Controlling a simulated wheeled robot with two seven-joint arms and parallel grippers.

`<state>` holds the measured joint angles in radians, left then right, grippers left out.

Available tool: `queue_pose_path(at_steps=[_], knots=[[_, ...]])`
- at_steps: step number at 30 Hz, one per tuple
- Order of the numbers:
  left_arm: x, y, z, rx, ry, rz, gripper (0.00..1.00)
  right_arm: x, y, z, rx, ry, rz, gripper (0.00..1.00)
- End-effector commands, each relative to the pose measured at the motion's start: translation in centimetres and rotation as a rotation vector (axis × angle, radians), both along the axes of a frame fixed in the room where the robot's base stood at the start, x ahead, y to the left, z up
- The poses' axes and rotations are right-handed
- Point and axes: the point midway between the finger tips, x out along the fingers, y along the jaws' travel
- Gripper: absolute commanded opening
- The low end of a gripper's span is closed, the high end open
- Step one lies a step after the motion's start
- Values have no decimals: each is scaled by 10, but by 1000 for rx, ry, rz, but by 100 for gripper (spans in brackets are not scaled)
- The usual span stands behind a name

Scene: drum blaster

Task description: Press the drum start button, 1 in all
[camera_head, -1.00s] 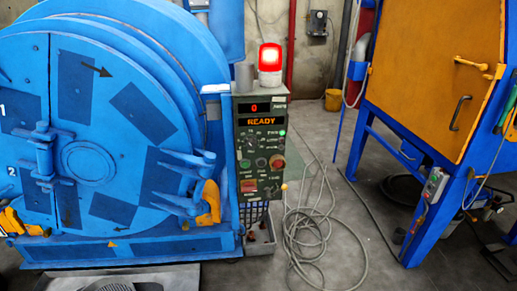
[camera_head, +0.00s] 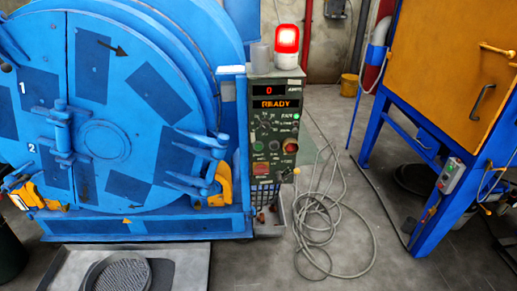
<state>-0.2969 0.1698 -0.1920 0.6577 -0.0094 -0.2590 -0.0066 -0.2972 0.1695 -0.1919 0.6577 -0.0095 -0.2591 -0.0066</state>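The drum machine's control panel (camera_head: 275,130) is dark green and stands upright at the right side of the blue drum (camera_head: 130,130). Its display (camera_head: 275,104) reads READY, with a red 0 above it. Below are small knobs and a row of buttons: a green button (camera_head: 258,147) at left, a dark one in the middle and a larger red one (camera_head: 290,146) at right. A small green light (camera_head: 296,116) shows near the panel's right edge. Button labels are too small to read. Neither of my grippers is in view.
A red beacon (camera_head: 287,40) tops the panel. A loose grey cable (camera_head: 325,225) lies on the floor right of it. A blue-framed cabinet with an orange door (camera_head: 445,80) stands at the right. A grey metal tray (camera_head: 190,262) lies before the drum. Open floor lies between.

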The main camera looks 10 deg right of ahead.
Motion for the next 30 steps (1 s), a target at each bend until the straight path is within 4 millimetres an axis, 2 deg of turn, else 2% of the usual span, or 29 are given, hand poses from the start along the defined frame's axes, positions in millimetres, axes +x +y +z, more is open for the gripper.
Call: queue_pose_path(at_steps=[1, 7, 8, 30], knots=[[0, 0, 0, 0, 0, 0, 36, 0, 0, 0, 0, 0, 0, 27], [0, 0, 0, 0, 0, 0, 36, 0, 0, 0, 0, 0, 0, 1], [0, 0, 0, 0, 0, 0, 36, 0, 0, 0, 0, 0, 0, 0], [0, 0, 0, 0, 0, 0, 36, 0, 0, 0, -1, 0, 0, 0]])
